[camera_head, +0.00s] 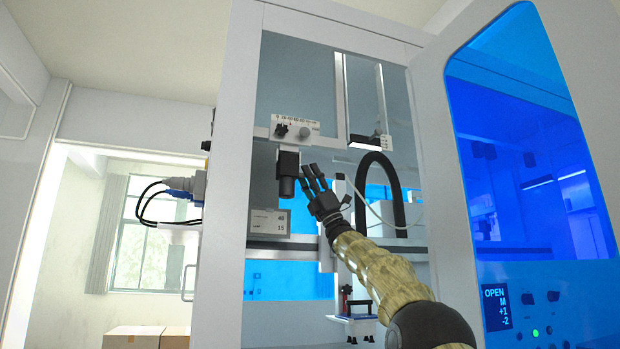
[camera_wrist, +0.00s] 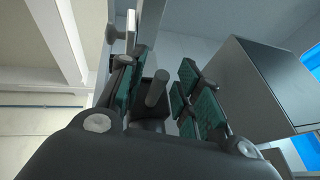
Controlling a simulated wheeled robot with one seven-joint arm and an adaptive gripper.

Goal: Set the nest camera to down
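A black camera with a round barrel (camera_head: 287,174), which looks like the nest camera, hangs below a white bracket (camera_head: 310,128) inside the open cabinet. Its barrel points down in the head view. The bracket carries a scale strip, a dark knob (camera_head: 281,130) and a light knob (camera_head: 304,133). My gripper (camera_head: 312,172) is raised just right of the camera, fingers spread. In the wrist view my gripper (camera_wrist: 158,82) is open, with green pads apart. A short grey rod (camera_wrist: 157,90) shows between the fingers; I cannot tell what it belongs to or whether anything touches it.
The cabinet door (camera_head: 432,95) stands open at right, with a panel (camera_head: 496,305) reading OPEN, M, +1, -2. A black hose (camera_head: 372,160) arches behind my arm. A small label plate (camera_head: 269,221) is below the camera. A dark box (camera_wrist: 262,85) is close right in the wrist view.

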